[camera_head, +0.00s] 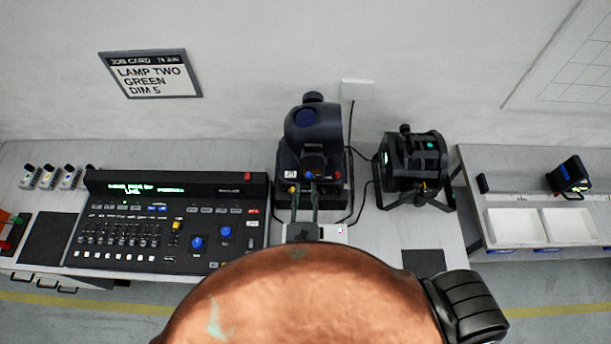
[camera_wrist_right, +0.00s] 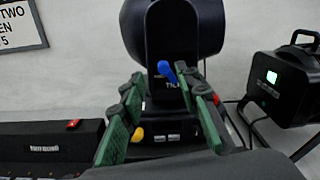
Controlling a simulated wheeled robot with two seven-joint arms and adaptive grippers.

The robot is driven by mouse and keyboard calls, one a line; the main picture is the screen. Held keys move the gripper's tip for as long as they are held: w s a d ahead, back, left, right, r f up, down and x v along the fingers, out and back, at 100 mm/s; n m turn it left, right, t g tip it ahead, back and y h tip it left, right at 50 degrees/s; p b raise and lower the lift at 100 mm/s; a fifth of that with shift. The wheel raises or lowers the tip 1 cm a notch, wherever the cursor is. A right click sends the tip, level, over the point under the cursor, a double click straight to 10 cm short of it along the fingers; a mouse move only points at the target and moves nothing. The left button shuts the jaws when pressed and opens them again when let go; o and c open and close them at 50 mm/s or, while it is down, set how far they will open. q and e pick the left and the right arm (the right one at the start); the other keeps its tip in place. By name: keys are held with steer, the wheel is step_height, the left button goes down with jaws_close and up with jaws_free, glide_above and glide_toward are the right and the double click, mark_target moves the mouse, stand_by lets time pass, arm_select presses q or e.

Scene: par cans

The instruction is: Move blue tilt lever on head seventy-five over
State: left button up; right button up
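The dark moving head (camera_head: 313,127) stands upright on its base at the back of the bench, and its body fills the top of the right wrist view (camera_wrist_right: 172,35). Its blue tilt lever (camera_wrist_right: 167,71) shows between the fingertips in the wrist view; in the head view it is a small blue spot (camera_head: 309,174) at the front of the fixture. My right gripper (camera_head: 304,190) is open in front of the fixture, its green-padded fingers (camera_wrist_right: 162,95) apart on either side of the lever. I cannot tell if either finger touches it. My left gripper is not in view.
A yellow lever (camera_wrist_right: 137,134) sits low near the left finger, and a red one (camera_head: 322,175) sits right of the blue. A lighting console (camera_head: 165,215) stands left, a black par lamp (camera_head: 415,160) right. Cables run between the fixtures. White trays (camera_head: 515,228) lie far right.

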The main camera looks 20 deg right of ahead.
steer(key=shift+p+x, duration=0.5)
steer(key=shift+x, duration=1.95)
steer(key=c, duration=0.7)
arm_select(q)
steer(key=shift+w+r, duration=0.2)
steer(key=shift+r, duration=0.45)
arm_select(e)
jaws_close()
steer(key=shift+a, duration=0.1)
